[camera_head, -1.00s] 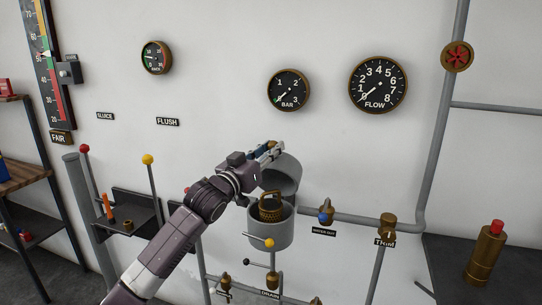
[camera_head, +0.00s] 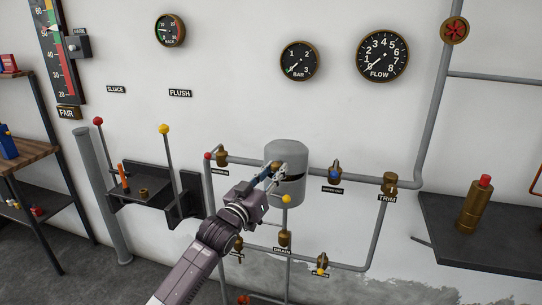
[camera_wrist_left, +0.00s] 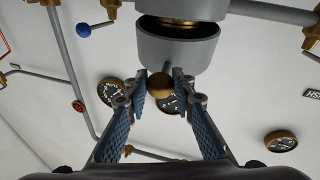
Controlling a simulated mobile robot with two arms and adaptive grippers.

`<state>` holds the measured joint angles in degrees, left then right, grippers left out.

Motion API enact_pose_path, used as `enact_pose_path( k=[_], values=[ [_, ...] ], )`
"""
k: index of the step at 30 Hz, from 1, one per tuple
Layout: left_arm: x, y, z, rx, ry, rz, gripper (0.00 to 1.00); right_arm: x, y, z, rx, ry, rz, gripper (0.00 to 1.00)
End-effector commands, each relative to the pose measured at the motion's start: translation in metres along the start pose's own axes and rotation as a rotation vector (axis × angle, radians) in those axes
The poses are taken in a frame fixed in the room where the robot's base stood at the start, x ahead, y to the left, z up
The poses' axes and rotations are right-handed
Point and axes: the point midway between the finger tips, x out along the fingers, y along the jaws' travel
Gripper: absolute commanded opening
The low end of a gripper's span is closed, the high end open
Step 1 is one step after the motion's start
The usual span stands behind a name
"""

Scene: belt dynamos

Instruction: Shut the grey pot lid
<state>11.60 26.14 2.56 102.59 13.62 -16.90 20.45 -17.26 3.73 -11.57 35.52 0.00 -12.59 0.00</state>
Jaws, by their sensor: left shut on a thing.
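The grey pot (camera_head: 292,192) is fixed on the pipework at the wall. Its grey lid (camera_head: 287,150) is swung down over the pot, slightly tilted, with a narrow dark gap at the front. In the left wrist view, which is upside down, the lid (camera_wrist_left: 178,52) stands a little apart from the pot (camera_wrist_left: 215,6). Part of the brass basket (camera_wrist_left: 178,27) shows in the gap. My left gripper (camera_head: 276,172) is at the lid's front, shut on its round brass knob (camera_wrist_left: 160,86). My right gripper is in neither view.
A blue-handled valve (camera_head: 335,173) and the TRIM valve (camera_head: 389,184) sit on the pipe to the right. A yellow-topped lever (camera_head: 164,130) stands to the left. A dark shelf (camera_head: 490,235) with a brass bottle (camera_head: 475,205) is at the right.

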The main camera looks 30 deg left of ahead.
Motion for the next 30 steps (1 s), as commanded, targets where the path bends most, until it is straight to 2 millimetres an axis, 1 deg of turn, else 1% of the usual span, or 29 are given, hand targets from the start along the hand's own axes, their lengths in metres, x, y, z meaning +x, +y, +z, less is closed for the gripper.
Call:
enact_pose_path(
  k=[1, 6, 9, 15, 28, 29, 30],
  values=[
    [-0.003, -0.004, 0.017, -0.002, -0.021, -0.009, 0.00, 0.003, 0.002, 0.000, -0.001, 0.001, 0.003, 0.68],
    [-0.009, -0.006, 0.033, 0.001, -0.020, -0.010, 0.00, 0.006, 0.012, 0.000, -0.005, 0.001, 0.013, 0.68],
    [-0.011, -0.007, 0.039, 0.001, -0.018, -0.010, 0.00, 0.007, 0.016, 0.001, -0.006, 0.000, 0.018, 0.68],
    [-0.012, -0.008, 0.045, 0.001, -0.017, -0.010, 0.00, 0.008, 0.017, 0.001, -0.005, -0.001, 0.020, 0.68],
    [-0.013, -0.008, 0.049, 0.001, -0.019, -0.009, 0.00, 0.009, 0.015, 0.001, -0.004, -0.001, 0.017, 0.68],
    [-0.013, -0.008, 0.049, 0.001, -0.019, -0.009, 0.24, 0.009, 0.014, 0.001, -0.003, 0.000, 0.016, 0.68],
    [-0.013, -0.008, 0.049, 0.001, -0.019, -0.009, 0.29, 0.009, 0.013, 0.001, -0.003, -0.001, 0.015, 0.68]
  ],
)
